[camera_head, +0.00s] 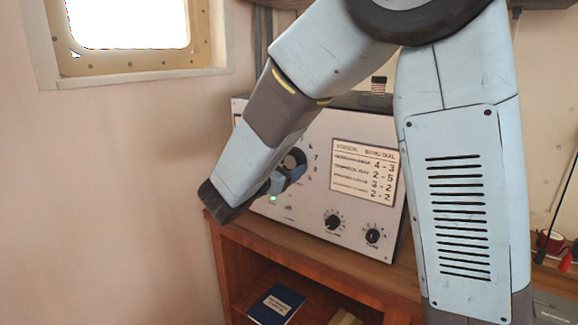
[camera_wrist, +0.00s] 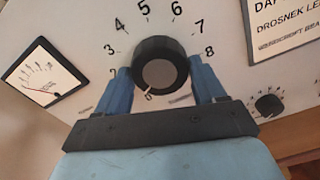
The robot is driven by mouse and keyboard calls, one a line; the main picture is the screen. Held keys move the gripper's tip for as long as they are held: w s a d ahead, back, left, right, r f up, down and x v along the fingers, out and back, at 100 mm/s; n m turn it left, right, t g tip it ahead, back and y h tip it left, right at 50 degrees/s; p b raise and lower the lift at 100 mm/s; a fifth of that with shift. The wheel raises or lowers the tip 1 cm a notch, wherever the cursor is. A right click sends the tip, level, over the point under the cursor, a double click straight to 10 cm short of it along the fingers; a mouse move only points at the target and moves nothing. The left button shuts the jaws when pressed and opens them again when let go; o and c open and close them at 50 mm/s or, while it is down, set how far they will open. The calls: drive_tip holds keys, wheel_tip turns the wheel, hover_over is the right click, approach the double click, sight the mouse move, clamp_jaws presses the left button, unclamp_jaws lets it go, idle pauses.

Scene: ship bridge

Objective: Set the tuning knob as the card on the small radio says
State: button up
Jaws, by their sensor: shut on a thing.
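A pale radio panel (camera_head: 320,135) stands on a wooden cabinet. Its large black dial knob (camera_wrist: 161,66) sits under an arc of printed numbers, with 2 to 8 readable. The knob's white mark points to the lower left, below the 2. My gripper (camera_wrist: 160,75) is shut on the knob, one blue finger on each side. In the head view, my forearm and gripper (camera_head: 285,174) hide part of the knob and dial. A cream card (camera_head: 363,172) on the panel shows rows of number pairs, such as 4-3 and 2-5; its words are too blurred to read surely.
Two smaller black knobs (camera_head: 333,222) (camera_head: 373,235) sit below the card. A needle meter (camera_wrist: 45,78) is left of the dial. A green lamp (camera_head: 272,198) glows. A blue book (camera_head: 275,303) lies in the wooden cabinet (camera_head: 300,258). A wall is close on the left.

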drive_tip(key=m, duration=0.4)
drive_tip(key=shift+d+f+m, duration=0.1)
drive_tip(key=shift+m, duration=1.9)
drive_tip(key=shift+f, duration=0.1)
drive_tip(key=o, duration=1)
drive_tip(key=shift+o, duration=0.2)
drive_tip(key=v, duration=1.4)
drive_tip(key=shift+w, duration=0.1)
